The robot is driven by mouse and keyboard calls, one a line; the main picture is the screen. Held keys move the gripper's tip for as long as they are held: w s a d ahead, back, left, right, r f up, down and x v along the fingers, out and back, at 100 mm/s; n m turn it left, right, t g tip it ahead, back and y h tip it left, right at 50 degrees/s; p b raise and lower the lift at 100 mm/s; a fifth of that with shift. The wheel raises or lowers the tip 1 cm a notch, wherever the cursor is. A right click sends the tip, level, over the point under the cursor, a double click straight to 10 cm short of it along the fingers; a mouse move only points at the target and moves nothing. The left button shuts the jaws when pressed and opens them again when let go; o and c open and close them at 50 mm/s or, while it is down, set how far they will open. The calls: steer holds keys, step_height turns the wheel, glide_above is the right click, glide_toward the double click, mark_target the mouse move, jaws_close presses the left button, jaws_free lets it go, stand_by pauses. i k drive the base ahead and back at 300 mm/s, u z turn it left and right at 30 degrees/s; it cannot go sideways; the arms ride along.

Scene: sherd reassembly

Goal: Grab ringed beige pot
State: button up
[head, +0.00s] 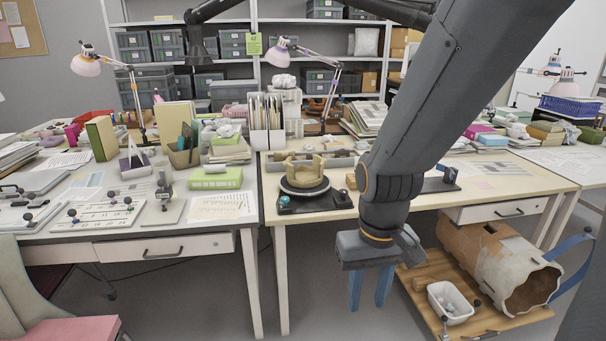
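A beige pot (305,168) with a broken, uneven rim stands on a dark round turntable (288,192) near the front of the middle desk. Fine detail, such as rings on its wall, is too small to tell. My gripper (369,297) hangs fingers down in front of the desk, right of the pot and nearer to the camera. Its two blue fingers are apart with nothing between them. A large beige and brown jar (487,262) lies on its side at lower right, with a jagged open mouth.
A wooden board (418,276) at lower right bears a white tub (451,302) beside the jar. A lime-green box (216,179) and papers lie on the left desk. A desk lamp (327,90) and upright files (266,125) stand behind the pot.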

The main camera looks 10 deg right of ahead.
mark_target(301, 176)
steer(key=z, duration=0.3)
steer(key=i, duration=0.95)
steer(key=u, duration=0.3)
